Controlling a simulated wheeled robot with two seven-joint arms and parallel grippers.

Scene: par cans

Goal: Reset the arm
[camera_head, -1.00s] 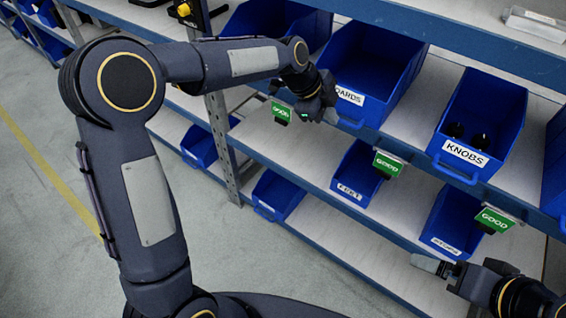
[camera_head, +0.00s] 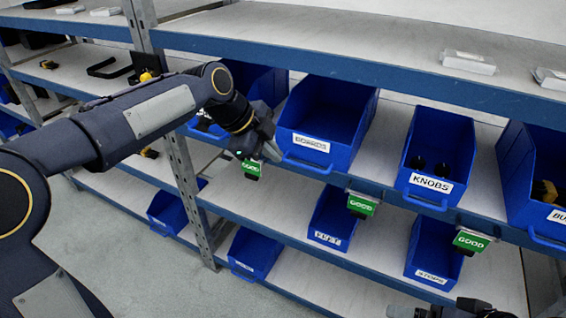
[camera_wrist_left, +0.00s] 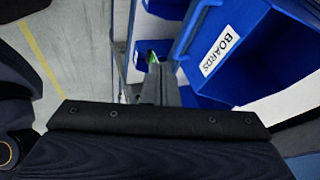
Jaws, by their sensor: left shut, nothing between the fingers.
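My left arm comes in from the left in the head view. Its gripper (camera_head: 270,150) is shut and empty, just left of the blue bin labelled BOARDS (camera_head: 318,130) and in front of the shelf. In the left wrist view the shut fingers (camera_wrist_left: 160,84) point toward the shelf, with the BOARDS bin (camera_wrist_left: 232,60) close on the right. My right gripper (camera_head: 398,312) only partly shows at the bottom edge of the head view. Its fingers are cut off, so its opening is unclear.
A KNOBS bin (camera_head: 436,160) holds a few dark knobs. Green GOOD signs hang on the shelf edge, one (camera_head: 362,205) below the BOARDS bin's right side. Smaller blue bins (camera_head: 333,218) stand on the lower shelf. A metal upright (camera_head: 188,195) stands below my left arm. Open floor lies at lower left.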

